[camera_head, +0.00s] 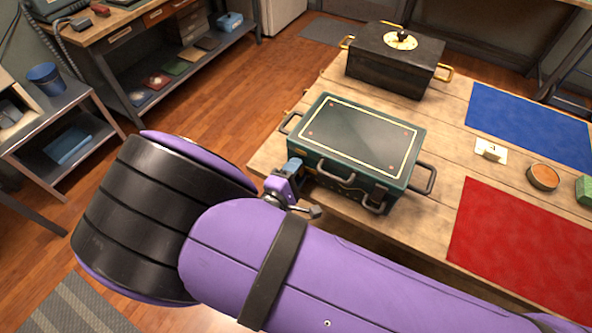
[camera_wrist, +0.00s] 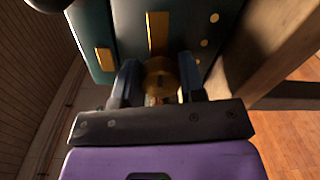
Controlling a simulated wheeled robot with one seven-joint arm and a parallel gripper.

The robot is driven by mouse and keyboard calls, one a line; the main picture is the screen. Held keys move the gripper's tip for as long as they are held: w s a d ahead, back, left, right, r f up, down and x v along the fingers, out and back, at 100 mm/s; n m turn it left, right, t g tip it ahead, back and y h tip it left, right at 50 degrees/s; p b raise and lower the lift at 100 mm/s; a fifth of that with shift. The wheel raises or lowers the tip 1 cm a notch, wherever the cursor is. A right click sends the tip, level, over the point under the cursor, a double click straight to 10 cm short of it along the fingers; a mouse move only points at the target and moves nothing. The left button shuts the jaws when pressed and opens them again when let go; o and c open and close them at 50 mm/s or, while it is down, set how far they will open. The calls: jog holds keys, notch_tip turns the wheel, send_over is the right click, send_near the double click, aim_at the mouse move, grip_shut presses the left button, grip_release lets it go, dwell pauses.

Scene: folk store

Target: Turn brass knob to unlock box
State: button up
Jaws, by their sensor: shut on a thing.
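A dark green box (camera_head: 362,140) with a cream line around its lid and dark metal handles stands near the front edge of the wooden table. Its lid is down. My gripper (camera_head: 291,176) is at the box's front left side. In the wrist view the two fingers (camera_wrist: 158,82) are shut on a round brass knob (camera_wrist: 160,66) on the green front (camera_wrist: 128,28) of the box. The fingers cover both sides of the knob. The knob is hidden in the head view, and I cannot tell how far it is turned.
A black box (camera_head: 392,72) with brass handles and a round dial stands behind on the table (camera_head: 448,128). A blue mat (camera_head: 530,122), a red mat (camera_head: 515,235), a small card (camera_head: 490,151) and a round orange-topped tin (camera_head: 543,177) lie to the right. Shelves stand at the left.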

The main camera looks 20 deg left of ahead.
jog(key=shift+m, duration=0.6)
jog(key=o, duration=0.9)
jog(key=s, duration=0.7)
jog(key=s+a, duration=0.1)
jog(key=s, duration=0.2)
jog(key=shift+s+r, duration=0.15)
jog(key=shift+s, duration=0.25)
